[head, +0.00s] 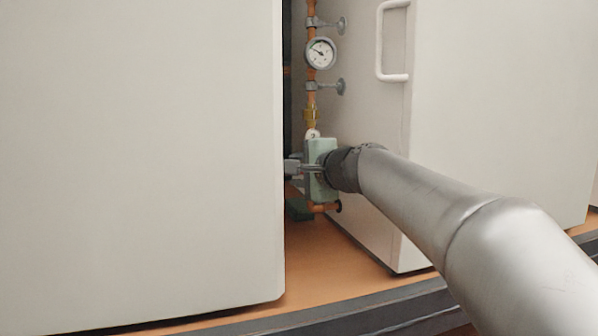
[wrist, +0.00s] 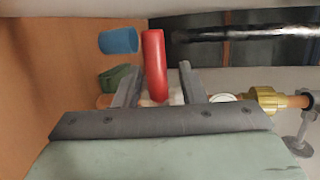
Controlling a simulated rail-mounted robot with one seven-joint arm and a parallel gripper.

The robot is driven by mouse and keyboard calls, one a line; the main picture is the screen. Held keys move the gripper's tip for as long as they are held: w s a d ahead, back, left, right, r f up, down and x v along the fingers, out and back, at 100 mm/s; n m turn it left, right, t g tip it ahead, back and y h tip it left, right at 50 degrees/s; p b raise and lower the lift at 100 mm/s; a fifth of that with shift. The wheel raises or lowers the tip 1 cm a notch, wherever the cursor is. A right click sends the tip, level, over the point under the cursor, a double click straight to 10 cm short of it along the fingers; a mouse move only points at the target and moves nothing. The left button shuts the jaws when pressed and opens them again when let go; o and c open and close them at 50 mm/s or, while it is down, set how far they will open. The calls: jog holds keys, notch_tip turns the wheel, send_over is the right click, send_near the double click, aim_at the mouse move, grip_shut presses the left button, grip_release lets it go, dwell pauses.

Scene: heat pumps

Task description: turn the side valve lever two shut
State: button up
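A red lever (wrist: 153,66) shows in the wrist view, lying between the two fingers of my gripper (wrist: 160,78). The fingers stand apart, one on each side of it, with visible gaps, clearest on the right. The lever's lower end is partly hidden by the gripper. In the head view my gripper (head: 291,168) reaches left into the gap between two white cabinets, in front of the copper pipe. The lever cannot be made out there.
White cabinets (head: 140,150) (head: 500,120) bound the narrow gap. A blue cylinder (wrist: 118,41) and green part (wrist: 119,78) lie left of the lever. A dark pipe (wrist: 240,34) runs right.

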jog(key=shift+s, duration=0.1)
jog(key=b+v, duration=0.4)
jog(key=v, duration=1.3)
jog(key=shift+s+d+r, duration=0.1)
jog(key=c, duration=0.3)
jog(key=shift+c, duration=0.2)
